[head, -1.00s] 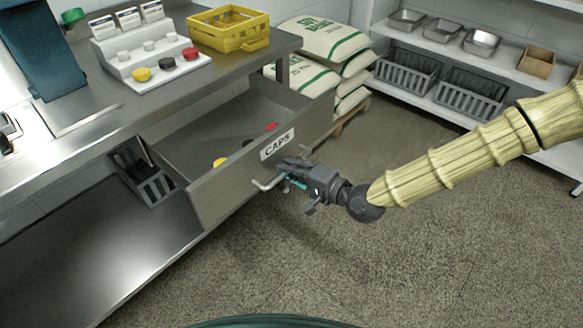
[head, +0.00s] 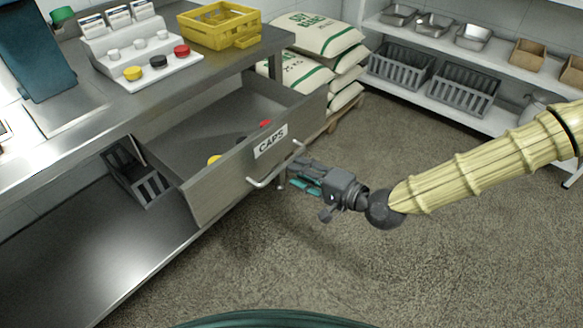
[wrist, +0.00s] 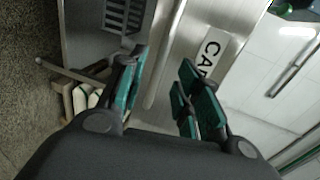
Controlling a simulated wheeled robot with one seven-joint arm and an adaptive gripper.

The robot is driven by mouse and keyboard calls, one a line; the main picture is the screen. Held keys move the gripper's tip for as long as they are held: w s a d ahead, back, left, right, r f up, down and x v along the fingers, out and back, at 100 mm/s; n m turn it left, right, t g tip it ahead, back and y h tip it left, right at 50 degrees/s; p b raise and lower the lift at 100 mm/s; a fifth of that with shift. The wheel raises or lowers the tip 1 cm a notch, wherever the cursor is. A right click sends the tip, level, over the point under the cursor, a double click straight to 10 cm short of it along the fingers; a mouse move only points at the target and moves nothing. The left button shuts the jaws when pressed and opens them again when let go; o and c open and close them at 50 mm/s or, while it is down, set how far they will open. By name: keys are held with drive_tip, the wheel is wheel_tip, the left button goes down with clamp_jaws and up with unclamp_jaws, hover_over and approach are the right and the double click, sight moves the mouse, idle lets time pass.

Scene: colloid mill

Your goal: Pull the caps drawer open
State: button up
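The caps drawer (head: 225,180) is pulled well out from under the steel counter. Its front carries a white CAPS label (head: 270,141) and a silver bar handle (head: 283,163). A yellow cap, a dark cap and a red cap (head: 265,123) lie inside it. My gripper (head: 294,176) is just in front of the drawer front, to the right of the handle, and looks clear of it. In the wrist view, the two teal-padded fingers (wrist: 162,92) are spread apart with nothing held. The handle bar (wrist: 166,55) shows beyond the gap between them, and part of the label (wrist: 210,58) is visible.
The counter (head: 130,95) holds a yellow crate (head: 215,28) and a white stepped stand (head: 150,60) with caps. Stacked sacks (head: 315,40) stand behind the drawer. A shelf (head: 440,100) with grey crates is at the back right. The floor (head: 350,260) around my gripper is clear.

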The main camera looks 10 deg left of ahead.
drive_tip(key=v, duration=0.6)
idle(0.6)
drive_tip(key=s+d+f+g+h, duration=0.1)
drive_tip(key=s+d+f+h, duration=0.1)
drive_tip(key=s+f, duration=0.35)
drive_tip(key=s+d+f+n+g+h, duration=0.1)
drive_tip(key=s+d+f+h, duration=0.15)
drive_tip(key=f, duration=0.65)
drive_tip(key=s+d+f+g+h, duration=0.1)
drive_tip(key=s+d+f, duration=0.15)
drive_tip(key=f, duration=0.45)
drive_tip(key=s+d+f+n+g+h, duration=0.25)
drive_tip(key=s+d+f+h, duration=0.35)
drive_tip(key=s+d+f, duration=0.6)
drive_tip(key=s+d+n+g+h, duration=0.1)
drive_tip(key=s+d+h, duration=0.25)
drive_tip(key=d, duration=0.55)
wheel_tip(320, 180, up, 18)
drive_tip(key=y+p, duration=0.1)
drive_tip(key=p, duration=1.6)
drive_tip(key=shift+a+p, duration=0.3)
drive_tip(key=shift+p, duration=0.1)
drive_tip(key=shift+w+f, duration=0.1)
drive_tip(key=shift+f, duration=0.05)
